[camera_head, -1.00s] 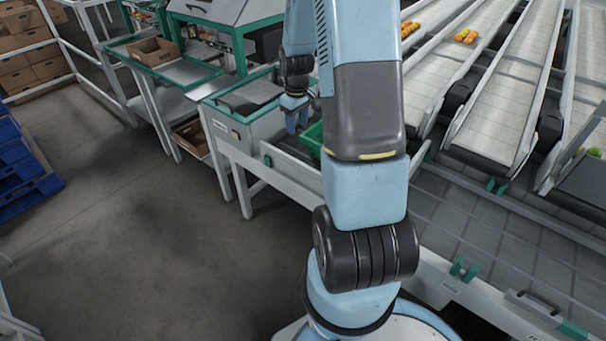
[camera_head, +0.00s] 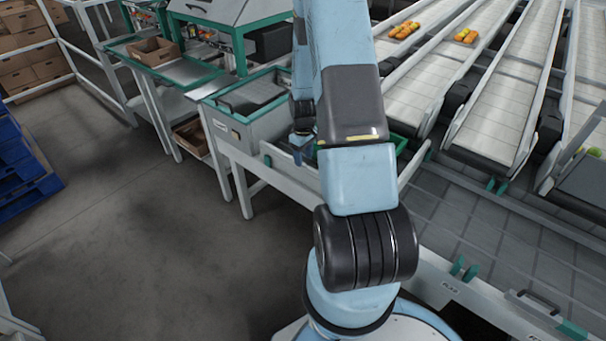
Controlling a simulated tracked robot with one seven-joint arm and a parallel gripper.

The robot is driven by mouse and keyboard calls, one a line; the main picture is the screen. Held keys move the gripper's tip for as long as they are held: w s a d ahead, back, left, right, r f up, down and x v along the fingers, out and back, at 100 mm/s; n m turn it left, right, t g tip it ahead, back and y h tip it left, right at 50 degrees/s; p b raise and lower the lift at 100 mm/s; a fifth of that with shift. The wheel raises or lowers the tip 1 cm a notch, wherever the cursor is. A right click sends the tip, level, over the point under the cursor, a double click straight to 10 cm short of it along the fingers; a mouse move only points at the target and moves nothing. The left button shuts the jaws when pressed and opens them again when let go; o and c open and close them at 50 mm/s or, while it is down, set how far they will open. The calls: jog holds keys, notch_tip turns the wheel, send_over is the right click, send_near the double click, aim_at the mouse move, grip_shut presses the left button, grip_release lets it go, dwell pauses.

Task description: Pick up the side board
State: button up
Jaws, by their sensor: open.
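My gripper (camera_head: 299,152) points down, small and partly hidden behind my own arm. It is open, with nothing seen between its fingers. It is over the near end of the line, beside a green crate (camera_head: 402,143) that my arm mostly covers. A pale long board (camera_head: 290,178) runs along the near side of that place, just below the gripper in the picture. It looks like the side board, but no label confirms this. Whether the gripper touches it, I cannot tell.
A grey bench with a teal-edged tray (camera_head: 250,95) stands left of the gripper. Sloping white conveyor lanes (camera_head: 515,105) carry orange fruit (camera_head: 403,30) at the right. Blue pallets (camera_head: 25,170) stand far left; the floor between is clear.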

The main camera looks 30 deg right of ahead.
aim_at(303, 168)
jog(key=shift+s+a+f, duration=0.1)
jog(key=shift+a+f, duration=0.05)
jog(key=shift+f, duration=2.9)
jog(key=shift+c, duration=0.4)
grip_shut()
